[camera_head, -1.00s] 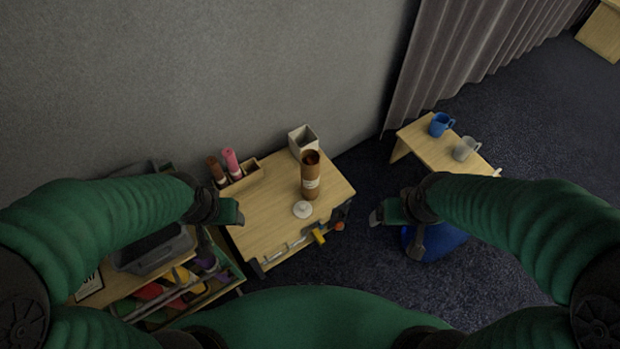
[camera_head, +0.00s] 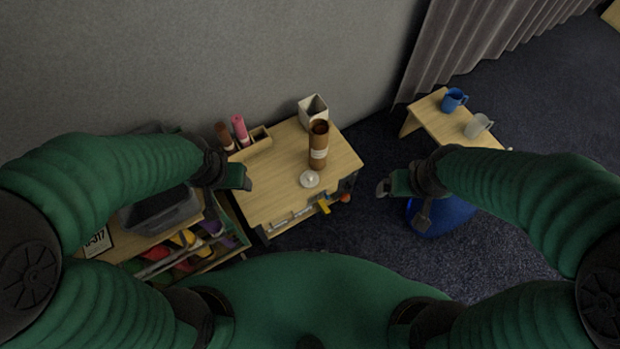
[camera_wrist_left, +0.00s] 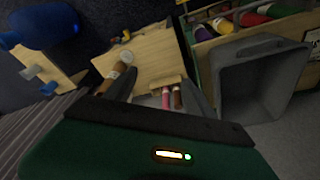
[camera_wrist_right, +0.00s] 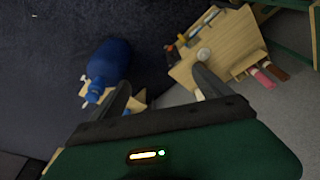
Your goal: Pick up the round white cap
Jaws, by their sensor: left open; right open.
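The round white cap (camera_head: 309,179) lies on the small wooden table (camera_head: 275,185), just in front of an upright brown cylinder (camera_head: 318,150) with a pale band. The cap also shows in the left wrist view (camera_wrist_left: 126,57) and in the right wrist view (camera_wrist_right: 204,54). My left gripper (camera_head: 243,178) is open and empty, by the left side of the table and apart from the cap. My right gripper (camera_head: 384,188) is open and empty, off the table's right side. In both wrist views the fingers are spread with nothing held between them.
A white open box (camera_head: 313,109) stands behind the cylinder. A wooden holder (camera_head: 252,147) with pink and brown rolls is at the back left. A grey bin (camera_head: 160,210) and a shelf of coloured rolls are at left. A bench with a blue mug (camera_head: 453,99) stands at right.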

